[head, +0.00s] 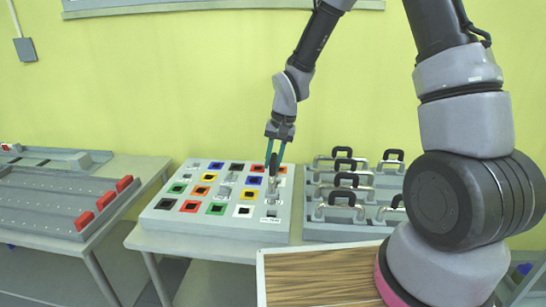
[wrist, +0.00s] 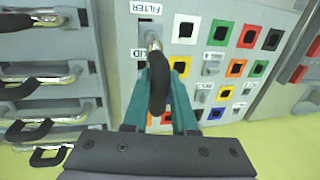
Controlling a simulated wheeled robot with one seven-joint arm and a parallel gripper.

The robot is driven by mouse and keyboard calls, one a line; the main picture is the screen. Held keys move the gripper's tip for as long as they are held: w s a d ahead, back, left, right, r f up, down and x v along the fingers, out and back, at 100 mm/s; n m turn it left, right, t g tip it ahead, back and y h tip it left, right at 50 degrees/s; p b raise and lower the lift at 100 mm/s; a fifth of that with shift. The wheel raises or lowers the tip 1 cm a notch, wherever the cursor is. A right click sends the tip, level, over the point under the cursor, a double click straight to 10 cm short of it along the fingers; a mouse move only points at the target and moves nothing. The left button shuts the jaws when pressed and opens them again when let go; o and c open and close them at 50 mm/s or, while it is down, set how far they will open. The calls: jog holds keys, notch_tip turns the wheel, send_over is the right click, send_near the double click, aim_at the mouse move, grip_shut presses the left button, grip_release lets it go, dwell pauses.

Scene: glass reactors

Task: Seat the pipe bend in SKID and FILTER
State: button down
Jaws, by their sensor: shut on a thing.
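My gripper (head: 273,160) is shut on the black handle (wrist: 158,86) of a silver pipe bend (wrist: 152,40). The pipe bend hangs over the right-hand column of the grey socket board (head: 152,213); it also shows in the head view (head: 272,187). In the wrist view the FILTER label (wrist: 146,8) lies just beyond the pipe's far end. A partly covered label (wrist: 138,55), likely SKID, lies beside the pipe. The sockets under the pipe are hidden by the pipe, handle and fingers, so I cannot tell whether its ends are in them.
The board carries several coloured square sockets, such as a green one (head: 216,209). A grey rack (head: 327,232) of several handled pipe bends stands right of it. A wood-grain surface (head: 320,280) is in front. Another table with red blocks (head: 106,200) stands at left.

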jog(key=d+x, duration=0.1)
jog(key=x, duration=0.5)
jog(key=shift+f, duration=0.35)
dwell(0.3)
jog(key=shift+s+d+f, duration=0.1)
jog(key=shift+d+f, duration=0.05)
jog(key=shift+f, duration=0.1)
dwell(0.9)
jog(key=c, duration=0.6)
grip_release()
jog(key=shift+c, duration=0.2)
jog(key=shift+a+v, duration=0.3)
jog(key=shift+v, duration=1.15)
jog(key=shift+a+v, duration=0.3)
jog(key=shift+v, duration=1.15)
jog(key=shift+a+v, duration=0.3)
jog(key=shift+v, duration=1.2)
jog(key=shift+r, duration=0.2)
